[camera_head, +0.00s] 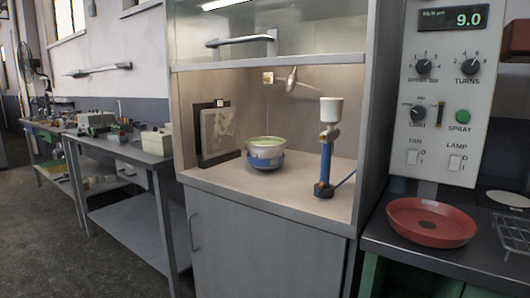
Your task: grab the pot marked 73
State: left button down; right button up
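Neither of my grippers is in view, and nothing is touching the pot.
A spray gun (325,150) with a white cup stands right of the pot in the booth (225,181). A framed panel (217,131) leans behind it at left. A red dish (431,221) sits on the right bench, below a control panel (440,90). Cluttered benches stand left.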

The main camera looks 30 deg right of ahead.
aim_at(259, 147)
jog(key=z, duration=0.35)
jog(key=i+j+z, duration=0.75)
jog(key=i, duration=0.15)
